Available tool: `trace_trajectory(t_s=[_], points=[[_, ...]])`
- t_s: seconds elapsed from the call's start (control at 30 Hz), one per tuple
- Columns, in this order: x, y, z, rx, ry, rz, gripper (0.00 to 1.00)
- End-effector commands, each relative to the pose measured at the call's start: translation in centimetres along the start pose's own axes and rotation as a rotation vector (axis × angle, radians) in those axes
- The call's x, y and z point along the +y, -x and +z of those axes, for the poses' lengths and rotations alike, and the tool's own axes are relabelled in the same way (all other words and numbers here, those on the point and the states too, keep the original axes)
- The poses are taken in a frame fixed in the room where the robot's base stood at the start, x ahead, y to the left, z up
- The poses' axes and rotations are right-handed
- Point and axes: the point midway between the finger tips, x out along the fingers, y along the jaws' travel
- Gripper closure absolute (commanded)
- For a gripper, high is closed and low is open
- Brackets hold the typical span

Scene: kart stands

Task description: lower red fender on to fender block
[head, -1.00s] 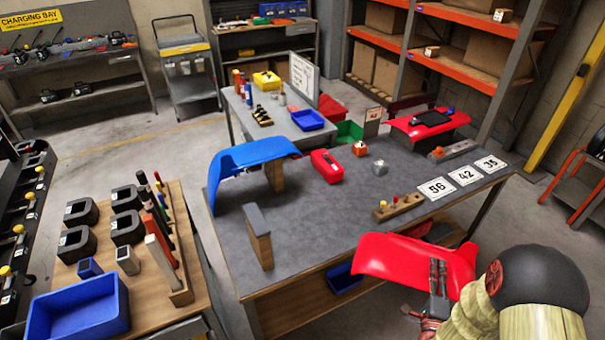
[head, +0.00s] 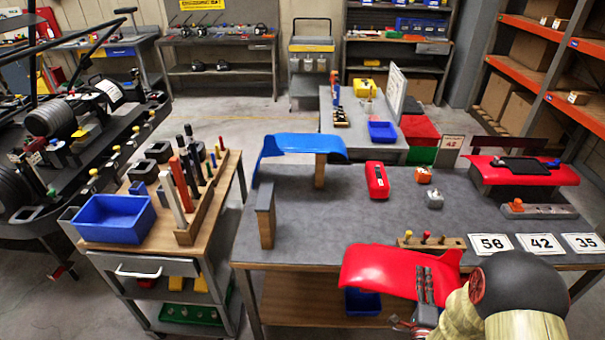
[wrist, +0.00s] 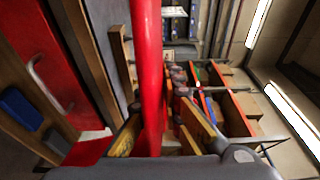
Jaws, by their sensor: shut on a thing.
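A curved red fender (head: 385,272) is held in my gripper (head: 425,285) by its right part. It hangs at the table's front edge, apart from the blocks. In the wrist view the fender (wrist: 148,70) shows edge-on as a red strip between the two fingers of my gripper (wrist: 163,130). A bare upright wooden block with a grey top (head: 265,212) stands at the left of the grey table, left of and beyond the fender. A second wooden block (head: 320,170) stands under a blue fender (head: 300,146). Another red fender (head: 520,172) rests at the table's far right.
The grey table (head: 330,228) is clear between the bare block and the wooden peg rack (head: 432,242). A tool cart with a blue bin (head: 115,218) stands to the left.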

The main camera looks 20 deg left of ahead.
Motion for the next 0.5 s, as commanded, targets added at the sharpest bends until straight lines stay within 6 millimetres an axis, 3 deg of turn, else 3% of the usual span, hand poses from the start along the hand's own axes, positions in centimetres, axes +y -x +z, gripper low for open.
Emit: trace_trajectory(t_s=[0.07,0.4,0.5], points=[[-0.9,-0.2,0.0,0.000,0.000,-0.014,1.00],[-0.8,-0.1,0.0,0.000,0.000,-0.011,1.00],[-1.9,-0.2,1.9,-0.018,0.000,-0.012,1.00]])
